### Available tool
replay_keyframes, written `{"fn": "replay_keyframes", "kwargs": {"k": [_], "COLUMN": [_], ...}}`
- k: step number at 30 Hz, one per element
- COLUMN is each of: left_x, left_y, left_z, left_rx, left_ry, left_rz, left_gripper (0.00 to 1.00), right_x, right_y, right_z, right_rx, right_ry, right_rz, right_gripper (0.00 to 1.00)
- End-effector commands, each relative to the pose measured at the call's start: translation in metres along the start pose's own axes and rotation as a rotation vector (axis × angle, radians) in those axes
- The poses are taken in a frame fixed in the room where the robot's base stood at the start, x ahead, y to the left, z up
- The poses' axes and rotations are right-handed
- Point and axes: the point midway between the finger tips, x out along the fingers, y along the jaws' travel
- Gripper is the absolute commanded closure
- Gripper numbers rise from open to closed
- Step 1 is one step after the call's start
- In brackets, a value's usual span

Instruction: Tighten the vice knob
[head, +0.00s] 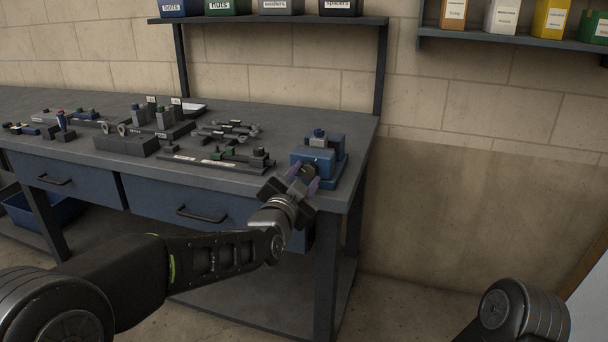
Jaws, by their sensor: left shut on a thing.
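The blue vice (325,155) stands near the right front corner of the dark workbench (290,115). Its knob (307,171) is on the front side, facing me, and shows only in part between my gripper's fingers. My left gripper (304,177) reaches up to the vice from the front and is shut on the knob. The fingers hide most of the knob. My right gripper is not in view; only a part of my right arm shows at the bottom right.
Several tools and dark blocks (127,144) lie on the bench left of the vice. A rail with a green part (217,157) lies nearest to it. Drawers with handles (200,215) are under the bench front. Labelled bins (280,6) stand on shelves above.

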Motion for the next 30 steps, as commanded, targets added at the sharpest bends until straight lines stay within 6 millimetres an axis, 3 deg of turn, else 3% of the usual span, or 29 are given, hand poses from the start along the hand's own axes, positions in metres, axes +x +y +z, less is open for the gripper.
{"fn": "replay_keyframes", "kwargs": {"k": [30], "left_x": [-0.001], "left_y": [0.008], "left_z": [0.003], "left_rx": [0.966], "left_ry": [0.000], "left_rz": [0.015], "left_gripper": [1.00], "right_x": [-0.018], "right_y": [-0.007], "right_z": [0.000], "right_rx": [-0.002], "right_ry": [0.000], "right_rz": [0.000], "right_gripper": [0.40]}}
